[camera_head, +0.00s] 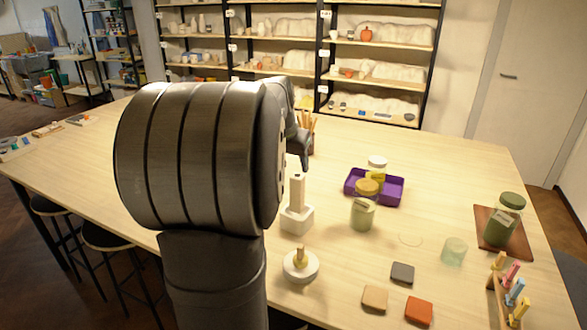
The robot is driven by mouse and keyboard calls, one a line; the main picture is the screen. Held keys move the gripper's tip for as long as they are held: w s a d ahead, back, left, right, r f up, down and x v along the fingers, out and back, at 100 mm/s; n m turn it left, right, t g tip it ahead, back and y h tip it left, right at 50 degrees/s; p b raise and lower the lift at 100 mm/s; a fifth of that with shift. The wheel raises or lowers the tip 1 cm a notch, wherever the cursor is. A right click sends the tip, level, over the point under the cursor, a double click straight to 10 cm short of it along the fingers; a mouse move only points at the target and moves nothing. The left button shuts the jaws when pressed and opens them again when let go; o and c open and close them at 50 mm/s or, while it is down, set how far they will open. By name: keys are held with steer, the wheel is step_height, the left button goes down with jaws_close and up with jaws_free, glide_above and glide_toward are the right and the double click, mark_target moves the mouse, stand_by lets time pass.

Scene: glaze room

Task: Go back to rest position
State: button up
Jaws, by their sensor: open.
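My gripper (303,158) shows partly behind my large dark arm link, above the middle of the table (440,160). It is open and I see nothing held in it. One dark finger points down, just above and behind a pale pestle-like piece (297,190) standing in a white square block (297,220). The rest of the gripper is hidden by my arm.
Right of it are a yellow-lidded jar (362,212), a purple tray (398,190), a glass cup (453,251) and a green jar (503,222) on a brown board. Near front are a knobbed white disc (300,268), several tiles (418,310) and a wooden rack (500,295).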

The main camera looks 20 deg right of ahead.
mark_target(298, 175)
stand_by(0.3)
steer(key=x, duration=1.2)
steer(key=shift+f, duration=0.3)
step_height(298, 175, up, 3)
steer(key=shift+r, duration=0.65)
step_height(298, 175, down, 4)
steer(key=shift+f, duration=0.2)
steer(key=v, duration=1.1)
steer(key=shift+w+r, duration=0.1)
